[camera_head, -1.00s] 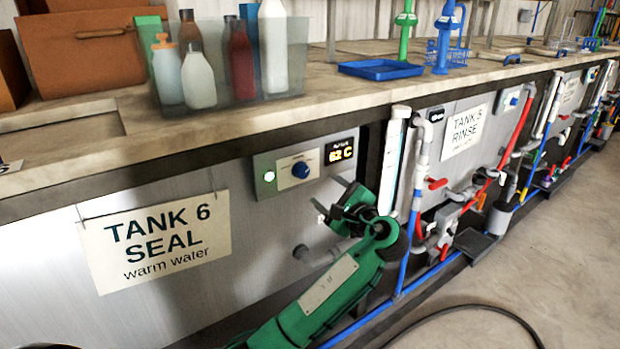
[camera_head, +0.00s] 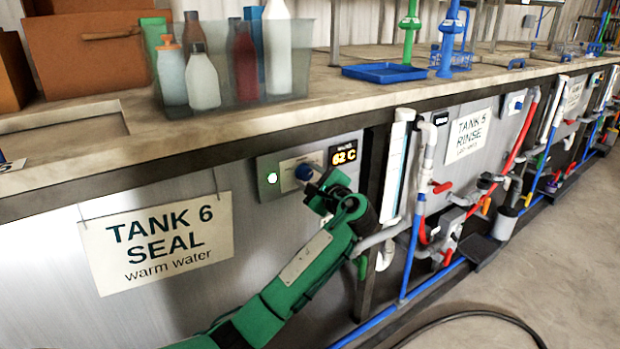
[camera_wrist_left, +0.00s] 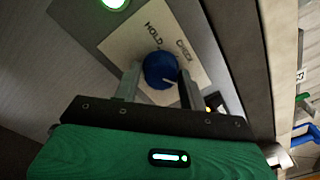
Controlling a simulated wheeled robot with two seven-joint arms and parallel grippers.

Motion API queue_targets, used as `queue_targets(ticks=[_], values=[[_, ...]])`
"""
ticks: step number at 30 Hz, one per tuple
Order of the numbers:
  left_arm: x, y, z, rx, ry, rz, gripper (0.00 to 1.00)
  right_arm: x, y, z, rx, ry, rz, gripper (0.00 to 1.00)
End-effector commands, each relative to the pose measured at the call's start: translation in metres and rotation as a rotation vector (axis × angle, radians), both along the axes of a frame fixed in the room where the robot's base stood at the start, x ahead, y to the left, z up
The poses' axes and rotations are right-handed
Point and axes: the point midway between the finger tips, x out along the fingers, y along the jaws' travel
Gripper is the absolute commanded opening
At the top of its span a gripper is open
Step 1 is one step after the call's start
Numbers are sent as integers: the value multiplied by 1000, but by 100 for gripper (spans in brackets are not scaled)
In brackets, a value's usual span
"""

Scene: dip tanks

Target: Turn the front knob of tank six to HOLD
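The blue front knob (camera_head: 304,172) of tank six sits on a grey control box (camera_head: 268,166) beside a lit "62 C" display. In the left wrist view the knob (camera_wrist_left: 160,69) has a white pointer mark on its lower right, and its pale plate (camera_wrist_left: 135,45) reads "HOLD" at upper left and "CHECK" at right. My left gripper (camera_head: 318,182) is at the knob, partly covering it. In the wrist view its open fingers (camera_wrist_left: 160,75) lie on either side of the knob; I cannot tell whether they touch it. My right gripper is out of view.
The "TANK 6 SEAL" sign (camera_head: 160,242) hangs left of the box. Pipes (camera_head: 412,205) stand to the right. The counter edge (camera_head: 240,128) overhangs above, with a bin of bottles (camera_head: 275,100) on it. Open floor (camera_head: 560,260) lies at right.

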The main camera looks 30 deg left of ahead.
Motion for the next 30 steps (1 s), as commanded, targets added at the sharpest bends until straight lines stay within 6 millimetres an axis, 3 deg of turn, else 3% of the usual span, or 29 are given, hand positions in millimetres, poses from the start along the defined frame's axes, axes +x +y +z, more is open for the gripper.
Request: queue_targets(ticks=[1, 4, 17, 30], values=[[0, 0, 0, 0, 0, 0, 32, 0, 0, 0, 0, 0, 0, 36], [0, 0, 0, 0, 0, 0, 13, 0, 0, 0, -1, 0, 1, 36], [0, 0, 0, -31, -71, 1, 13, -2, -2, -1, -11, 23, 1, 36], [1, -1, -2, -172, -407, 1, 13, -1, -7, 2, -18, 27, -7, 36]])
